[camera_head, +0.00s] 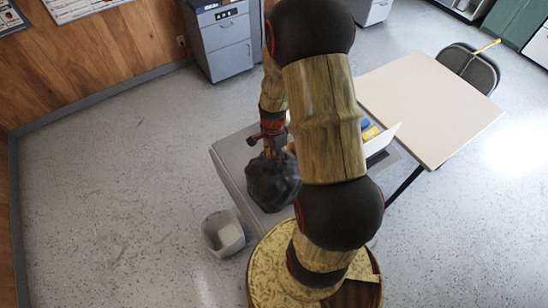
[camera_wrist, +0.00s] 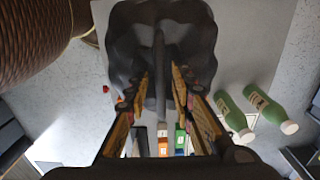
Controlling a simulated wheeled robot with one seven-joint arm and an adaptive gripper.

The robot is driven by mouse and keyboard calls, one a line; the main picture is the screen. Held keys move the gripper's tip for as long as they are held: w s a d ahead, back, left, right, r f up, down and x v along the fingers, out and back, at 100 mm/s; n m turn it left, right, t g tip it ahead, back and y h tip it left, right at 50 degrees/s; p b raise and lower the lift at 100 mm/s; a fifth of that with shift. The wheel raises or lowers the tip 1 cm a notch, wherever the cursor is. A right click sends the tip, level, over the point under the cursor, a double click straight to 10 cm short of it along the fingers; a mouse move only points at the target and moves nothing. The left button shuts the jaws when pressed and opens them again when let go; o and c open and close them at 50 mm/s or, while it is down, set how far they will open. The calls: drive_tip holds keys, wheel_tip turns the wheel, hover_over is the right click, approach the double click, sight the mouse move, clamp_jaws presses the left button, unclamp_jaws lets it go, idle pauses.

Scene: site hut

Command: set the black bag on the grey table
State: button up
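The black bag (camera_head: 272,184) is upright over the near part of the grey table (camera_head: 228,160) and appears to rest on it. In the wrist view the bag (camera_wrist: 190,35) fills the top middle, with its thin handle strap running down between my fingers. My gripper (camera_head: 273,150) is right above the bag, pointing down. In the wrist view my gripper (camera_wrist: 160,80) has a finger on each side of the strap, with a visible gap on both sides. The bag's underside is hidden.
Green bottles (camera_wrist: 232,115) and small coloured boxes (camera_wrist: 180,138) share the grey table. A white open laptop-like panel (camera_head: 382,140) stands behind my arm. A beige table (camera_head: 430,100) adjoins at right. A grey bin (camera_head: 223,233) stands on the floor at the front left.

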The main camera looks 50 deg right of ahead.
drive_tip(key=w+a+r+n+t, duration=0.1)
drive_tip(key=a+r+n, duration=0.15)
drive_tip(key=r, duration=0.75)
drive_tip(key=w+a+r+n, duration=0.1)
drive_tip(key=a+r+n, duration=0.15)
drive_tip(key=r, duration=0.65)
drive_tip(key=s+a+r+n+t, duration=0.2)
drive_tip(key=s+a+r+n, duration=0.3)
drive_tip(key=a+r+n, duration=0.3)
drive_tip(key=s+a+r+n+t, duration=0.2)
drive_tip(key=s+a+r+n, duration=0.2)
drive_tip(key=a+r+n, duration=0.3)
drive_tip(key=shift+s+a+r+n+t, duration=0.4)
drive_tip(key=shift+a+r, duration=0.15)
drive_tip(key=shift+a, duration=0.7)
wheel_tip(320, 180, down, 16)
drive_tip(key=b, duration=1.6)
drive_tip(key=shift+f, duration=0.25)
